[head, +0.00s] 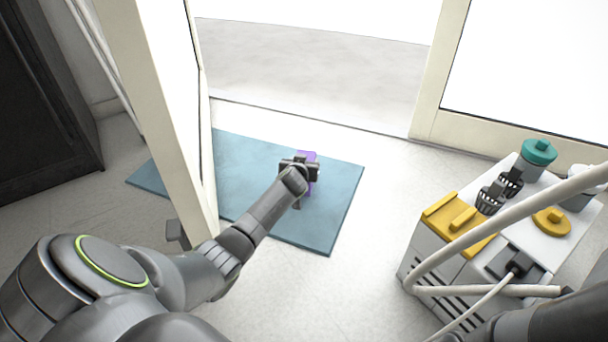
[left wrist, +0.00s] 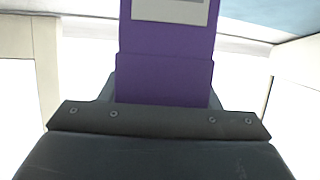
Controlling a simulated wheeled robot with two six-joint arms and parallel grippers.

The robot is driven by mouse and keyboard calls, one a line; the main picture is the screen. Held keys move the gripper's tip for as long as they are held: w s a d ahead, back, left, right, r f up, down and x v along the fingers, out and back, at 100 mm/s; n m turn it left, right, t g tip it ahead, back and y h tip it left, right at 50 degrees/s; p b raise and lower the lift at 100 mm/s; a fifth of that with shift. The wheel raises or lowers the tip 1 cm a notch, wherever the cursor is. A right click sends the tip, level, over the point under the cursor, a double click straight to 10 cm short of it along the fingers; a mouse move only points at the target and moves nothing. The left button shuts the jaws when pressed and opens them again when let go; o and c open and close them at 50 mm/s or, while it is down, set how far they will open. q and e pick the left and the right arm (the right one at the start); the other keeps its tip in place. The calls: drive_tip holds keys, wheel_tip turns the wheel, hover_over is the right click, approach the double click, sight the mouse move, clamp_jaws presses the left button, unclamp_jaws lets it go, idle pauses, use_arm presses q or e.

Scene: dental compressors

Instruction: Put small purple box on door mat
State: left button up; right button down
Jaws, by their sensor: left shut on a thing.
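The small purple box (head: 307,156) is in my left gripper (head: 299,165), which is shut on it. In the head view the box and gripper appear over the right part of the blue door mat (head: 260,159); I cannot tell whether the box touches the mat. In the left wrist view the purple box (left wrist: 165,75) fills the middle and has a grey patch on its upper part. The gripper hides part of the box. My right gripper is not in view; only a piece of my right arm shows at the lower right.
An open door (head: 160,100) stands over the left part of the mat, close to my left arm. A dental compressor (head: 430,250) with yellow parts, a teal-lidded jar (head: 538,151) and a pale hose (head: 500,222) is at the right. Dark furniture (head: 40,110) stands at far left.

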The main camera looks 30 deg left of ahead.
use_arm(q)
wheel_tip(320, 180, down, 3)
drive_tip(key=shift+f+b, duration=0.15)
drive_tip(key=shift+b, duration=1)
drive_tip(key=o, duration=1.1)
drive_tip(key=shift+c, duration=0.2)
